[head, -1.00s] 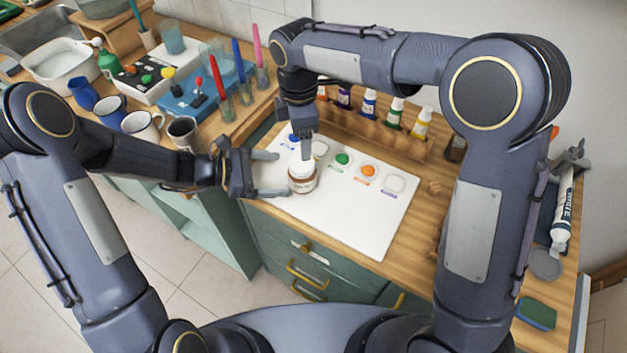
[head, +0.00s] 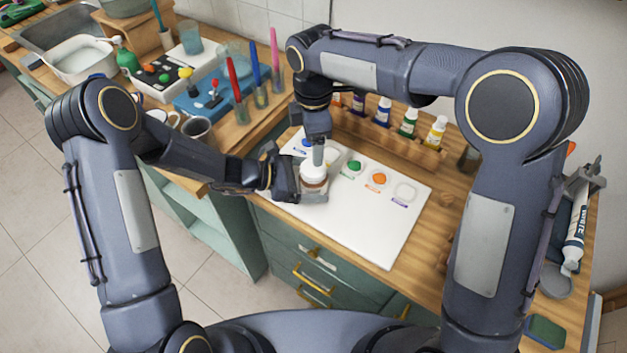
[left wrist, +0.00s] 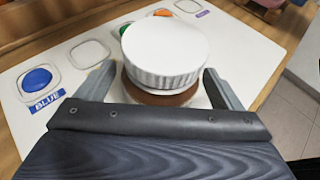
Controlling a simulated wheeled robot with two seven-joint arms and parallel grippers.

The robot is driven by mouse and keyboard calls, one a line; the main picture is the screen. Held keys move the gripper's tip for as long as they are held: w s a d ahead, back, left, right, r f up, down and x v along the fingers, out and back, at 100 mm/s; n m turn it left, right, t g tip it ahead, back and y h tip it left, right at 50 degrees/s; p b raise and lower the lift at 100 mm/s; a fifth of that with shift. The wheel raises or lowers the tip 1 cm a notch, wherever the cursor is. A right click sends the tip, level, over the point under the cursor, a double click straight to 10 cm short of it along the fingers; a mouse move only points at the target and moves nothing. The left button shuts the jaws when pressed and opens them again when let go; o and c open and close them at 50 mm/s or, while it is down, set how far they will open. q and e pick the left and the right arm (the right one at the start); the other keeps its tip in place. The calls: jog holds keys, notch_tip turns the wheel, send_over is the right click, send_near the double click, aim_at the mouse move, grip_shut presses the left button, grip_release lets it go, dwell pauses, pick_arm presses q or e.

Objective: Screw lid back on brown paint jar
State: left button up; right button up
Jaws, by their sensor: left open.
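The brown paint jar (head: 314,186) stands on the white mat (head: 373,230) near its left edge. Its white ribbed lid (head: 313,171) is on top of it. In the left wrist view the lid (left wrist: 164,52) looks level, with a strip of brown jar (left wrist: 160,97) below. My left gripper (head: 312,189) is open, with one finger on either side of the jar; I cannot tell whether they touch it. My right gripper (head: 318,154) points down at the lid from above in the head view; its fingers are too small to read.
The mat has blue, green (head: 352,168) and orange (head: 376,180) paint spots. A wooden rack of paint bottles (head: 385,130) stands behind it. Cups, brushes and a blue tray (head: 205,98) are at left. A paint tube (head: 575,230) is at right.

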pick_arm(q)
jog(key=shift+d, duration=0.2)
jog(key=c, duration=1.9)
pick_arm(e)
jog(key=shift+c, duration=1)
pick_arm(q)
grip_shut()
pick_arm(e)
jog(key=shift+s+f+n, duration=0.2)
jog(key=shift+f+n, duration=0.2)
jog(key=shift+n, duration=0.7)
jog(key=n, duration=0.2)
jog(key=shift+f+n+g, duration=0.2)
jog(key=shift+n+g, duration=0.1)
jog(key=shift+n, duration=0.1)
jog(key=shift+r+n, duration=0.3)
jog(key=shift+n, duration=0.9)
jog(key=shift+w+r+n, duration=0.2)
jog(key=shift+r+n, duration=0.15)
jog(key=shift+n, duration=0.45)
